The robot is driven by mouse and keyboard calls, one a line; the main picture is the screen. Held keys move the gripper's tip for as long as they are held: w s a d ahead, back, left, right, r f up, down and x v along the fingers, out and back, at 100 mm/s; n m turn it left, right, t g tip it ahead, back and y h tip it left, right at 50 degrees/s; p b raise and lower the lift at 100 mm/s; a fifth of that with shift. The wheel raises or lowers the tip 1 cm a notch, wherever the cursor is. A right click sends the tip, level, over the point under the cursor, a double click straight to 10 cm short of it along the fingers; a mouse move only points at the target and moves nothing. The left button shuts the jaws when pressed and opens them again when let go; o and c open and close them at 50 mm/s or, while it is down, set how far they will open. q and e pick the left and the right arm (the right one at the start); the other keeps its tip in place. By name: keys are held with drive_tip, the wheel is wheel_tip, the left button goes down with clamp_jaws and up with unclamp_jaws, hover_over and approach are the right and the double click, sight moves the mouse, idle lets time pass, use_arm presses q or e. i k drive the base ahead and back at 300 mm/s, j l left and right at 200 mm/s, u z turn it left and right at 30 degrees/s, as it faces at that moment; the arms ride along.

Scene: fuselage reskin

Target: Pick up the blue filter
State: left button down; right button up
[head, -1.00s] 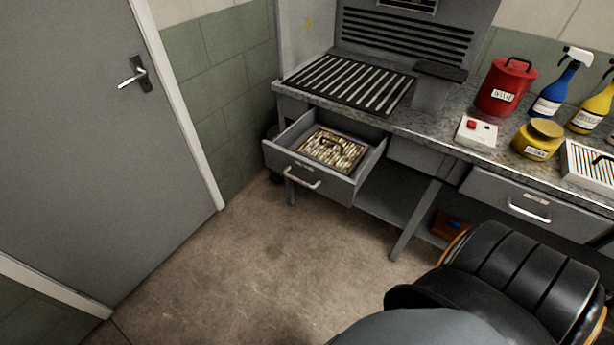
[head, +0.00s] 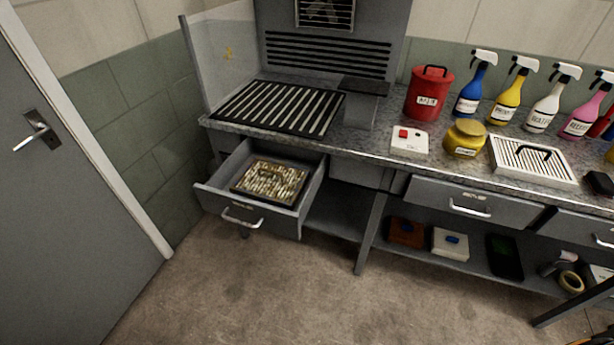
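I cannot make out a filter that is plainly blue. A dirty brown filter-like panel with a handle (head: 270,182) lies in the open left drawer (head: 300,205). A white framed panel with dark slats and a black handle (head: 532,160) lies on the worktop at the right. On the lower shelf are a brown box with a small blue part (head: 405,232) and a white box with a blue part (head: 450,243). Neither of my grippers is in view.
The grey bench (head: 390,165) carries a red waste can (head: 428,95), a yellow jar (head: 465,138), a white box with a red button (head: 409,140) and several spray bottles. The open drawer juts over the floor. A grey door (head: 70,200) stands left. The floor in front is clear.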

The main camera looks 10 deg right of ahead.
sight(276, 183)
drive_tip(key=i+j+z, duration=0.1)
drive_tip(key=j, duration=0.25)
drive_tip(key=i+j+z, duration=0.15)
drive_tip(key=j, duration=0.25)
drive_tip(key=i+j+z, duration=0.1)
drive_tip(key=i+j, duration=0.15)
drive_tip(key=j, duration=0.15)
drive_tip(key=i+j+z, duration=0.1)
drive_tip(key=j, duration=0.3)
drive_tip(key=i, duration=0.05)
